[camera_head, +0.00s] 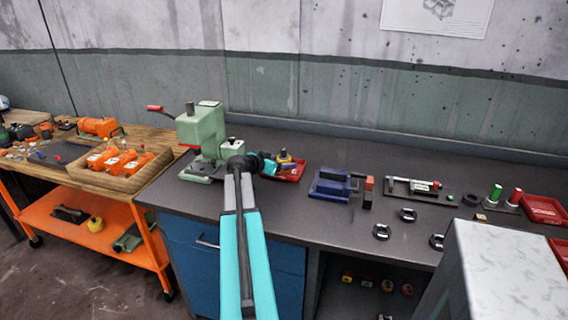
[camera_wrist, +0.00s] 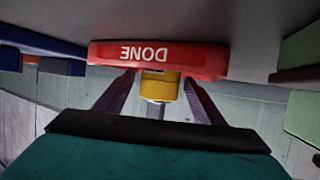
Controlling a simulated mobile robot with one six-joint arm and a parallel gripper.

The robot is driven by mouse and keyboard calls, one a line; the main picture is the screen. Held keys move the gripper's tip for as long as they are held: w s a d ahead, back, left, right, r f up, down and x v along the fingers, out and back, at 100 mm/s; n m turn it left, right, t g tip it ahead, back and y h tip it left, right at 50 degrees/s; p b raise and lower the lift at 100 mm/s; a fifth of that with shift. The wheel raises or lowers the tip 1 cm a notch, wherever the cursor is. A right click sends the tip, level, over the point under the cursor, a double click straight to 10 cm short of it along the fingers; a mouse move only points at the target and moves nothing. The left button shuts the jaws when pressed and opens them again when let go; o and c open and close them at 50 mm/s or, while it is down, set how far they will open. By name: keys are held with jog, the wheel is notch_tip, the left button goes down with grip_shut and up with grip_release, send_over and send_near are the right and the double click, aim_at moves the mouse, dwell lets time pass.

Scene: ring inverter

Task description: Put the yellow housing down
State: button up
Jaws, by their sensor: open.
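The yellow housing (camera_head: 283,157) is at the red tray (camera_head: 299,173) behind the end of my arm. In the wrist view the yellow housing (camera_wrist: 160,86) shows between my fingers, with a grey stem on it. The red tray (camera_wrist: 210,60) there has DONE on its wall, upside down in the picture. My gripper (camera_wrist: 158,78) is open, one dark purple finger on each side of the housing, with gaps visible. The tray wall hides part of the housing, so I cannot see its base. In the head view my gripper (camera_head: 286,167) is small beside the housing.
A green press (camera_head: 202,135) stands close left of my gripper. A blue fixture (camera_head: 332,186) stands right of the tray. Several black rings (camera_head: 382,231) lie on the dark bench (camera_head: 300,217). An orange cart (camera_head: 105,232) stands at the left.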

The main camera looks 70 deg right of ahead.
jog(key=b+v, duration=0.1)
jog(key=v, duration=1)
jog(key=shift+b, duration=0.35)
